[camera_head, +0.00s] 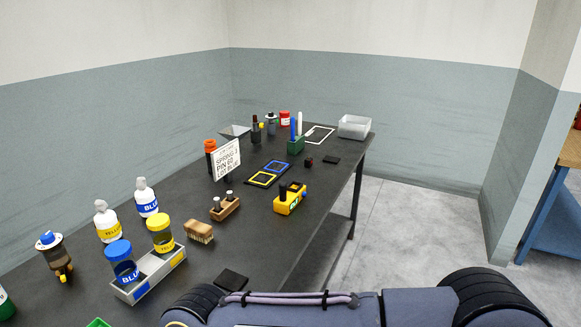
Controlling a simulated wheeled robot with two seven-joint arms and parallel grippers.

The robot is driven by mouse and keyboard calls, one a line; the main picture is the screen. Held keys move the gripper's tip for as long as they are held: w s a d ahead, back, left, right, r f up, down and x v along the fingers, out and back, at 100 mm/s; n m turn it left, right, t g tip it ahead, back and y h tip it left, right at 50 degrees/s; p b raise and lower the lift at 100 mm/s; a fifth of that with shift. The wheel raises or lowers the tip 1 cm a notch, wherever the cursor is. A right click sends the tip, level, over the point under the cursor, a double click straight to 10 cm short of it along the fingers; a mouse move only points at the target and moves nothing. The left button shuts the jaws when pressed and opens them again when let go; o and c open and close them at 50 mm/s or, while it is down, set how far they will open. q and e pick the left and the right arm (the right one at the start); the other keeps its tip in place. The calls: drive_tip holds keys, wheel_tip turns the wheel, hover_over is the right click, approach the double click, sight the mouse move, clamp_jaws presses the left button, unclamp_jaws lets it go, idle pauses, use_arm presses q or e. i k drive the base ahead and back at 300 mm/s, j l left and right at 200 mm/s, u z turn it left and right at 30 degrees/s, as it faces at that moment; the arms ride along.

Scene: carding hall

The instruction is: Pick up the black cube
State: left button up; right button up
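A small, dark, roughly cube-shaped object (308,161) sits on the dark table (262,224), towards its far right edge. It looks black with a reddish tint and is too small to make out clearly. A flat black piece (332,160) lies just right of it. Another low black block (231,279) lies at the near edge of the table. Neither of my grippers shows in the head view.
A yellow device (290,199), a wooden brush (199,231) and a grey tray with blue- and yellow-lidded jars (131,292) stand along the near side. A white sign (226,160), a green pen holder (296,145) and a clear bin (354,127) stand farther back. Floor right of the table is clear.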

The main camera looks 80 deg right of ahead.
sight(309, 161)
drive_tip(key=k+l+z, duration=0.55)
drive_tip(key=z, duration=1.95)
drive_tip(key=i+l+u, duration=0.1)
drive_tip(key=u, duration=0.35)
drive_tip(key=i+l+u, duration=0.1)
drive_tip(key=u, duration=0.3)
drive_tip(key=i+l+u, duration=0.1)
drive_tip(key=u, duration=0.35)
drive_tip(key=i+l+u, duration=0.25)
drive_tip(key=l, duration=0.45)
drive_tip(key=i+l+u, duration=0.1)
drive_tip(key=l+u, duration=0.2)
drive_tip(key=l, duration=0.4)
drive_tip(key=l+u, duration=0.25)
drive_tip(key=l, duration=0.5)
drive_tip(key=i+l, duration=0.1)
drive_tip(key=l, duration=1.15)
drive_tip(key=i+l, duration=0.15)
drive_tip(key=l, duration=0.45)
